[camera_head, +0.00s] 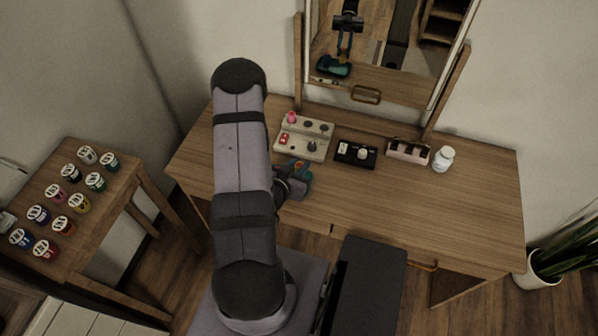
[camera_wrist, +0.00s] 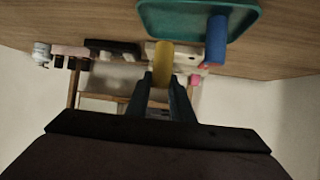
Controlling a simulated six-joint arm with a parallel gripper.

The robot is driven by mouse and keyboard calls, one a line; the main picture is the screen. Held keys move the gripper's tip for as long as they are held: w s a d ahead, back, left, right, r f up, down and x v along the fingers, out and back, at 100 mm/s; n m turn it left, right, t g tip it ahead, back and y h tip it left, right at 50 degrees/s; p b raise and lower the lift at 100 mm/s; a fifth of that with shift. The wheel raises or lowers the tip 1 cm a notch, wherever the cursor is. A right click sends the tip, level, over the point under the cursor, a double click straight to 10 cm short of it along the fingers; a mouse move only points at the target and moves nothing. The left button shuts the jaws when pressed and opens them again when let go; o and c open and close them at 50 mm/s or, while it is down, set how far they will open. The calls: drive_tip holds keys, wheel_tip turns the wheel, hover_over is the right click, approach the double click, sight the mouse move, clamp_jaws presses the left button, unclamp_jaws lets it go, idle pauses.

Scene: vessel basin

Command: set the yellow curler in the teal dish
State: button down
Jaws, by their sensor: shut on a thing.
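The teal dish (camera_head: 306,177) is on the dressing table, partly hidden by my arm in the head view; part of it shows at the top of the wrist view (camera_wrist: 160,20). My gripper (camera_wrist: 162,86) is shut on the yellow curler (camera_wrist: 161,62), which projects from between the fingertips toward the dish's edge. I cannot tell whether the curler touches the dish. A blue curler (camera_wrist: 216,40) is at the dish, to the right of the yellow one in the wrist view. In the head view my gripper (camera_head: 296,181) is at the dish, its fingertips hard to make out.
Behind the dish are a pale tray (camera_head: 304,146), a black tray (camera_head: 356,154), a pink holder (camera_head: 408,152) and a white jar (camera_head: 443,159). A mirror (camera_head: 385,45) stands at the back. The table's right side is clear. A side table (camera_head: 118,187) holds several small jars.

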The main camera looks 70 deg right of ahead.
drive_tip(key=shift+f, duration=0.2)
drive_tip(key=shift+f+p, duration=0.3)
drive_tip(key=shift+f, duration=1.5)
drive_tip(key=shift+f, duration=0.2)
drive_tip(key=c, duration=1.6)
unclamp_jaws()
drive_tip(key=shift+o, duration=0.2)
drive_tip(key=shift+r, duration=0.1)
drive_tip(key=shift+r, duration=0.2)
drive_tip(key=p+v, duration=0.2)
drive_tip(key=v, duration=0.5)
drive_tip(key=shift+a, duration=0.25)
